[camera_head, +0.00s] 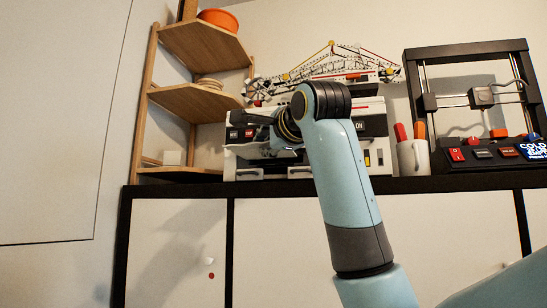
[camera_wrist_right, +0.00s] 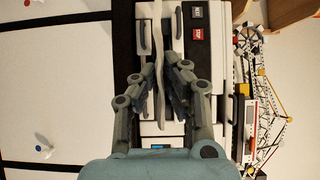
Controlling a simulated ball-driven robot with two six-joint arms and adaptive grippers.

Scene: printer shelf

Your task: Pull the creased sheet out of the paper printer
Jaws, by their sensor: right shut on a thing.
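The paper printer (camera_head: 240,158) is a white and black box on the black-edged shelf top, partly hidden behind my right arm. In the right wrist view the printer (camera_wrist_right: 197,60) appears turned on its side, with a dark button and a red button on its front. The creased sheet (camera_wrist_right: 158,45) shows there as a thin, wavy white strip along the printer's front. My right gripper (camera_wrist_right: 163,76) is shut on the sheet, its fingers on either side of it. My left gripper is out of view.
A model crane (camera_head: 325,65) lies across the printer's top. A wooden corner shelf (camera_head: 195,100) stands left. A white cup with pens (camera_head: 413,158) and a black 3D printer (camera_head: 470,55) stand right. White cabinet fronts lie below the black edge (camera_head: 170,190).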

